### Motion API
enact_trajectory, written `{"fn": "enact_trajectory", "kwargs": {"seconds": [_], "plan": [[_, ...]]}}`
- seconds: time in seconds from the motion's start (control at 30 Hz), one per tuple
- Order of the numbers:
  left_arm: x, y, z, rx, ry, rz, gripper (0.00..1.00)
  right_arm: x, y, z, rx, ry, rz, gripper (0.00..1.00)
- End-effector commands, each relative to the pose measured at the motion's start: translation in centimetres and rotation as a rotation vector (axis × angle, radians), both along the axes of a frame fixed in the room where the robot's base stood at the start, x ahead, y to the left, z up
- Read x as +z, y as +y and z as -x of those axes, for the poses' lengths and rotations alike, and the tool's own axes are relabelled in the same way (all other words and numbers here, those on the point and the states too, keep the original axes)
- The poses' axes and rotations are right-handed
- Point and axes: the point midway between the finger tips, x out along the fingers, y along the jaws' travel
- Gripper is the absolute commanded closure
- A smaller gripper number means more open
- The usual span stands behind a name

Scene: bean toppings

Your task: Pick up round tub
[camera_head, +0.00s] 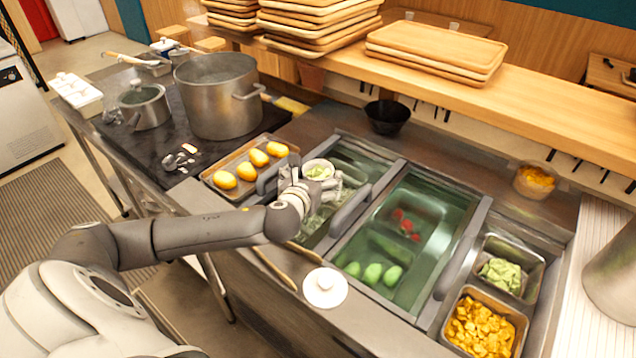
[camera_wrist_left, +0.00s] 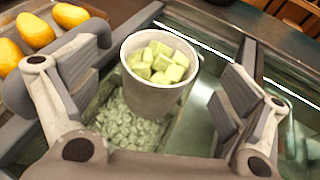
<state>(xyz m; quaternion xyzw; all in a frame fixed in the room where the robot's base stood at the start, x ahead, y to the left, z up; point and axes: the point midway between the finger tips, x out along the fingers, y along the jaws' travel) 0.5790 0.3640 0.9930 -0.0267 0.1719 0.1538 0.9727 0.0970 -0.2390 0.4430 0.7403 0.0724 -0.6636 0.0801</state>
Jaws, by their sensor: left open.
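A round white tub (camera_head: 318,171) filled with pale green cubes is at the left compartment of the counter. In the left wrist view the same tub (camera_wrist_left: 155,98) stands upright between the fingers, closer to the left finger, with a clear gap to the right finger. My left gripper (camera_head: 312,188) is open around the tub. It also shows in the left wrist view (camera_wrist_left: 160,92). I cannot tell exactly what the tub's base rests on. Another round tub (camera_head: 533,190) with orange pieces stands at the back right. My right gripper is not in view.
A tray (camera_head: 210,181) of yellow oval fruits lies left of the gripper. A large pot (camera_head: 215,105) stands behind it. Glass-lidded compartments (camera_head: 462,205) and a white round lid (camera_head: 325,288) are to the right and front. Stacked wooden trays (camera_head: 435,60) sit on the shelf.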

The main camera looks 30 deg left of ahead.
Motion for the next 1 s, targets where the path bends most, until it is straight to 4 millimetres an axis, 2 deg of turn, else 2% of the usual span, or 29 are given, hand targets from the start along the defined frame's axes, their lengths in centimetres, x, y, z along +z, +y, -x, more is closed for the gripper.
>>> {"fn": "enact_trajectory", "kwargs": {"seconds": [0.13, 0.3, 0.67, 0.77, 1.0], "plan": [[-0.1, 0.6, -1.8, 0.003, 0.0, 0.001, 0.05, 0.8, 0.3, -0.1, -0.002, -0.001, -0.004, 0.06], [-0.9, 1.1, -3.3, 0.003, 0.0, 0.001, 0.05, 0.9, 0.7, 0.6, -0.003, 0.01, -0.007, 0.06], [-1.2, 1.3, -3.9, 0.0, -0.001, 0.001, 0.05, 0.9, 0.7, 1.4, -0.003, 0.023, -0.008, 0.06], [-1.2, 1.3, -3.9, 0.0, 0.0, 0.001, 0.15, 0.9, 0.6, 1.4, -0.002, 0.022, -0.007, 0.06], [-1.2, 1.3, -3.9, 0.001, 0.0, 0.001, 0.46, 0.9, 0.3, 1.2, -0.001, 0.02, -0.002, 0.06]]}}
